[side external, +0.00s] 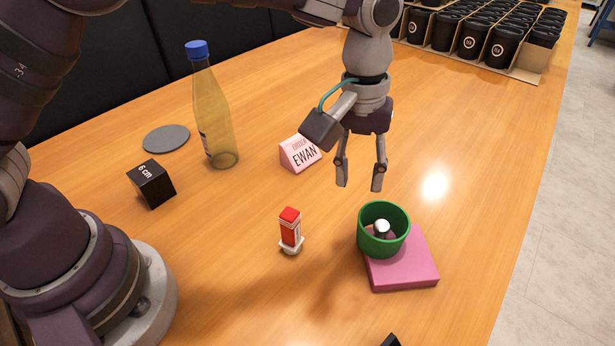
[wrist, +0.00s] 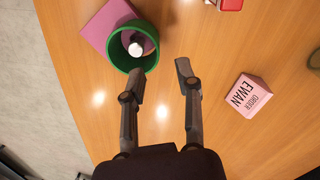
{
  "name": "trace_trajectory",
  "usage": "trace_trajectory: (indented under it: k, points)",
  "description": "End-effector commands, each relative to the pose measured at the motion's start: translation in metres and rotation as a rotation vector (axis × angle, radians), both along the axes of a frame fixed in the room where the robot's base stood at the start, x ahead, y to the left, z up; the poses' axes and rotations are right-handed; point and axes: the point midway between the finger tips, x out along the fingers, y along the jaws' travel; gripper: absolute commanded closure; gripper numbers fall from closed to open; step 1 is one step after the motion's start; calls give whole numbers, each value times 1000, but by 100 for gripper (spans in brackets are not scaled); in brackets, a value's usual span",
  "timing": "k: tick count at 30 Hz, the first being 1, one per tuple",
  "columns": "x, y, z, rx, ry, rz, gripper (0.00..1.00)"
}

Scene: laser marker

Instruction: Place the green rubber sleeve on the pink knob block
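The green rubber sleeve (side external: 368,245) is an open ring that stands around the white-topped knob of the pink knob block (side external: 412,268). It sits towards the block's back left corner, and its left side seems to reach past the block's edge. In the wrist view the sleeve (wrist: 112,48) also encircles the knob (wrist: 137,46), over one corner of the pink block (wrist: 98,27). Whether the sleeve lies flat on the block I cannot tell. My gripper (side external: 358,186) is open and empty, above and behind the sleeve; its fingers (wrist: 160,75) are apart in the wrist view.
A red and white marker-like device (side external: 290,232) stands left of the block. A pink EWAN sign (side external: 300,154), a black cube (side external: 152,184), a grey disc (side external: 166,138) and a blue-capped bottle (side external: 214,115) stand farther left. Black cups in a carton (side external: 520,70) are at the back.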

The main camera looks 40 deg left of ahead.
Motion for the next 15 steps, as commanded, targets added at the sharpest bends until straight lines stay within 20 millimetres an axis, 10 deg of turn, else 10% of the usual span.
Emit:
trace_trajectory:
  k: [10, 15]
  points:
    - [-2, 7, 60, 0, -8, -4, 67]
    - [-12, 51, 94, 5, -114, -81, 67]
